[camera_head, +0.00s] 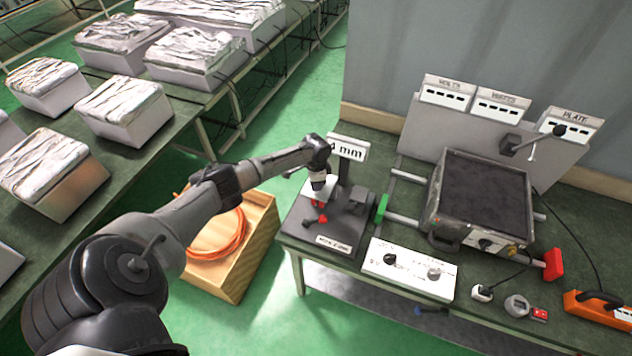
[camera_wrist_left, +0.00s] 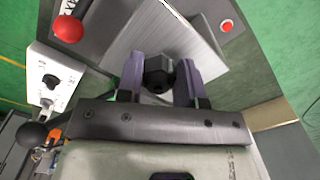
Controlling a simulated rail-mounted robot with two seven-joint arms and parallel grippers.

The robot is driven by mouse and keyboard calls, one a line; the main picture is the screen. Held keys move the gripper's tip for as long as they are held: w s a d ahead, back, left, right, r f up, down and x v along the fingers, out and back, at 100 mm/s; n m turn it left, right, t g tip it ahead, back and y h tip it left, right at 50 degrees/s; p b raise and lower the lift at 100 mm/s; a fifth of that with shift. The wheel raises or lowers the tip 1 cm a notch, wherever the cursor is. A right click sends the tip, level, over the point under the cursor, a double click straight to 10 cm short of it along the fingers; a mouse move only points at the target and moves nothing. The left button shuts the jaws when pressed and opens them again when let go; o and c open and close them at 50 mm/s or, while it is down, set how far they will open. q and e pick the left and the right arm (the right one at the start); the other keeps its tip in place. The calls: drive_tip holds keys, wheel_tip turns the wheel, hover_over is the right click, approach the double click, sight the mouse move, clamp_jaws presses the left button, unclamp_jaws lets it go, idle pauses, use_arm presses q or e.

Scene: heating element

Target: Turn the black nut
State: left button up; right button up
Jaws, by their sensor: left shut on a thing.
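The black nut (camera_wrist_left: 158,72) shows in the left wrist view as a dark hexagonal piece in front of a pale block (camera_wrist_left: 150,40). My left gripper (camera_wrist_left: 160,78) is shut on the nut, with one finger on each side of it. In the head view my left gripper (camera_head: 319,186) points down over the small dark work station (camera_head: 345,222) with a label on its front edge. The nut is hidden by the gripper and arm there, so its turn angle cannot be told. My right gripper is not in view.
A red ball knob (camera_wrist_left: 68,28) and a red button (camera_wrist_left: 227,25) are near the gripper. A white control box (camera_head: 410,268) and a dark square platen unit (camera_head: 482,200) stand to the right. A wooden crate with orange cable (camera_head: 255,262) is on the floor.

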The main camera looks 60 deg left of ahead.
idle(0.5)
use_arm(q)
drive_tip(key=o, duration=0.9)
drive_tip(key=shift+o, duration=0.2)
drive_tip(key=shift+r, duration=0.15)
wheel_tip(320, 180, up, 14)
drive_tip(key=shift+f, duration=0.2)
